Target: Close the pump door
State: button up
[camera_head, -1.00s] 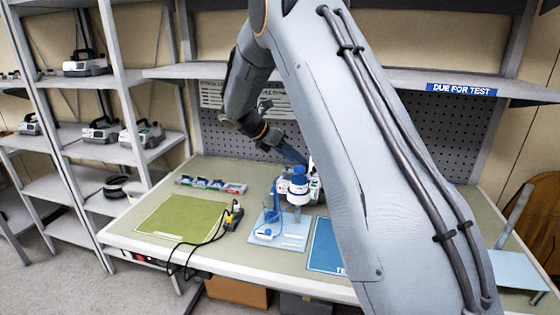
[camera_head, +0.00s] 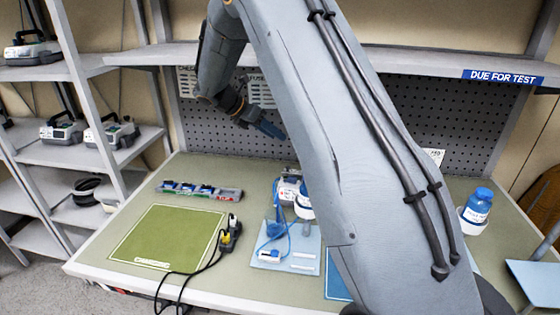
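A white pump (camera_head: 289,188) stands on the bench near the middle, mostly hidden behind my arm. I cannot tell how its door stands. My gripper (camera_head: 271,131) has blue fingers. It is in front of the pegboard, above and behind the pump and apart from it in the picture. Its fingers are seen side-on and small, so I cannot tell whether they are open or shut.
A light blue mat (camera_head: 270,258) with blue tubing lies in front of the pump. A green mat (camera_head: 165,240), a parts tray (camera_head: 200,190) and a black cable (camera_head: 200,268) lie left. A blue-capped bottle (camera_head: 478,205) stands right. More pumps (camera_head: 62,131) sit on left shelves.

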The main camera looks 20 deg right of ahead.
jog(key=f, duration=0.1)
jog(key=b, duration=1)
send_near(284, 171)
jog(key=d+r, duration=0.1)
jog(key=d, duration=0.1)
jog(key=shift+p+x, duration=1.55)
jog(key=shift+x, duration=1.95)
jog(key=shift+s, duration=0.15)
grip_shut()
